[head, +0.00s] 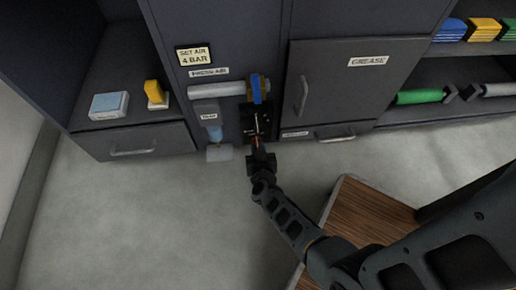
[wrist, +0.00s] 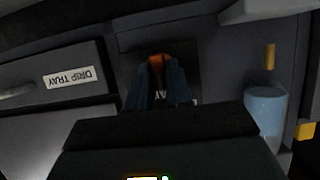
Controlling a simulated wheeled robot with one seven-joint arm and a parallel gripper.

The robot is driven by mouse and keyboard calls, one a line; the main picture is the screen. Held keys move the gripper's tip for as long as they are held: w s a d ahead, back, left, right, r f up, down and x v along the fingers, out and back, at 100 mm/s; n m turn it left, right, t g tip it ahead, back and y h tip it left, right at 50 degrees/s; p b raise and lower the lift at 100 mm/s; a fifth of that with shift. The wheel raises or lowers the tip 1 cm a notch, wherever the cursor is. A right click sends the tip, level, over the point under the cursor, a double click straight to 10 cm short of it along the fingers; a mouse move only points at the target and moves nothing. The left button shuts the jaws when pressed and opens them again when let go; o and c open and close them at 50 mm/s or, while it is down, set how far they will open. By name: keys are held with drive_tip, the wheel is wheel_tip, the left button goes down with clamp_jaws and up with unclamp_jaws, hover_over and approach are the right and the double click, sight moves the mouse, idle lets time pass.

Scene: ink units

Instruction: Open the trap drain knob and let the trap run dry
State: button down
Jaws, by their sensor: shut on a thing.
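My gripper (head: 259,150) is at the dark panel right of the trap. In the wrist view, which looks upside down, my gripper (wrist: 158,85) is shut on a small orange part (wrist: 158,62); I cannot tell what it belongs to. The trap (head: 213,131) has a pale blue bowl below a grey head with a label. The bowl (wrist: 265,108) also shows right of my fingers in the wrist view. A small brass knob (wrist: 270,57) shows at the bowl's end, apart from my gripper. I cannot tell the water level.
A pale cup or tray (head: 219,153) is below the trap. A blue lever (head: 256,88) stands across the grey pipe (head: 215,90) above my gripper. A "DRIP TRAY" drawer (wrist: 70,78) is beside my gripper. A wooden-topped unit (head: 365,225) stands at the lower right; floor at left is clear.

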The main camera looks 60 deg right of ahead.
drive_tip(key=m+t, duration=0.2)
drive_tip(key=m, duration=0.2)
drive_tip(key=m+t+y, duration=0.1)
drive_tip(key=m+t, duration=0.1)
drive_tip(key=m, duration=0.2)
drive_tip(key=f+m+t+y, duration=0.1)
drive_tip(key=m+t, duration=0.2)
drive_tip(key=m, duration=0.2)
drive_tip(key=shift+s+d, duration=0.25)
drive_tip(key=shift+s, duration=0.15)
idle(0.6)
drive_tip(key=shift+m, duration=0.3)
drive_tip(key=shift+f, duration=0.1)
drive_tip(key=c, duration=1.1)
unclamp_jaws()
drive_tip(key=shift+s, duration=0.1)
